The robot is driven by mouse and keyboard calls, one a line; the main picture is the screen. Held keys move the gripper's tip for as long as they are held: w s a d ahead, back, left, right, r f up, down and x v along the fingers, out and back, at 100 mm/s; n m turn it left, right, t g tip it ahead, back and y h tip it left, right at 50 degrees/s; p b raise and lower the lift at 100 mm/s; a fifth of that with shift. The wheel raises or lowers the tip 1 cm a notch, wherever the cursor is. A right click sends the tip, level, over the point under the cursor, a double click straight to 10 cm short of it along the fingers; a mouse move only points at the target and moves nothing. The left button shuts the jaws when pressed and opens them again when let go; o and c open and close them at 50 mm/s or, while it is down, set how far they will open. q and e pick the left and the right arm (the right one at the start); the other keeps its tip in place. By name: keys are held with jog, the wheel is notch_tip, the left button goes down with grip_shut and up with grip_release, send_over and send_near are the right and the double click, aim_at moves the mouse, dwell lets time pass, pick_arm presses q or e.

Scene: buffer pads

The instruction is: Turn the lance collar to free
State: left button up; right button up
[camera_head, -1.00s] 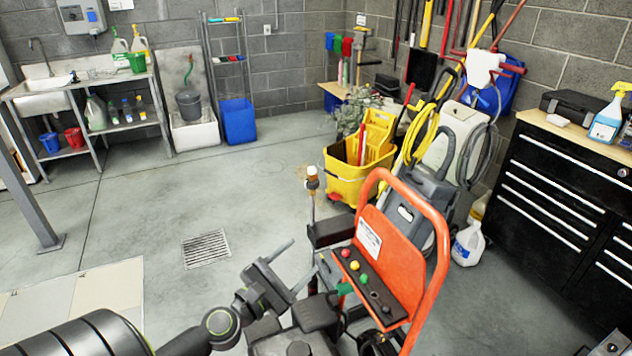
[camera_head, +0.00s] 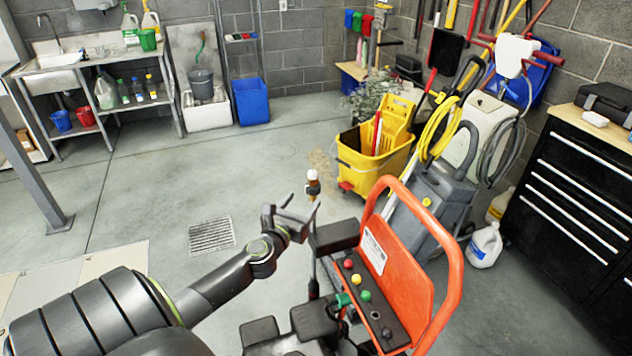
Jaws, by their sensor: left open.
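The lance (camera_head: 313,188) stands upright near the middle of the head view, with a white tip and a brown and dark band below it. I cannot tell which band is the collar. The lower part of the lance is partly hidden by my gripper and the cart parts. My left gripper (camera_head: 301,206) is open and empty, just below and to the left of the lance's top. Its fingers point up, and one fingertip overlaps the lance in the picture; I cannot tell whether they touch. My right gripper is not in view.
An orange-framed cart panel (camera_head: 398,270) with coloured buttons stands right of the gripper, with a black block (camera_head: 335,236) beside the lance. A yellow mop bucket (camera_head: 372,160) and a grey pressure washer (camera_head: 437,205) stand behind. Floor left of the arm is clear around a drain grate (camera_head: 211,235).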

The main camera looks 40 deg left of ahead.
aim_at(310, 191)
pick_arm(q)
jog(key=x, duration=0.5)
jog(key=shift+d+r, duration=0.1)
jog(key=shift+r, duration=0.05)
jog(key=x, duration=0.3)
jog(key=shift+w, duration=0.6)
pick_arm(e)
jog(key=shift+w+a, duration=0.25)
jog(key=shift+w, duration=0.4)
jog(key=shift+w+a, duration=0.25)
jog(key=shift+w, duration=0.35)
pick_arm(q)
jog(key=shift+c, duration=0.2)
jog(key=c, duration=0.9)
jog(key=shift+c, duration=0.2)
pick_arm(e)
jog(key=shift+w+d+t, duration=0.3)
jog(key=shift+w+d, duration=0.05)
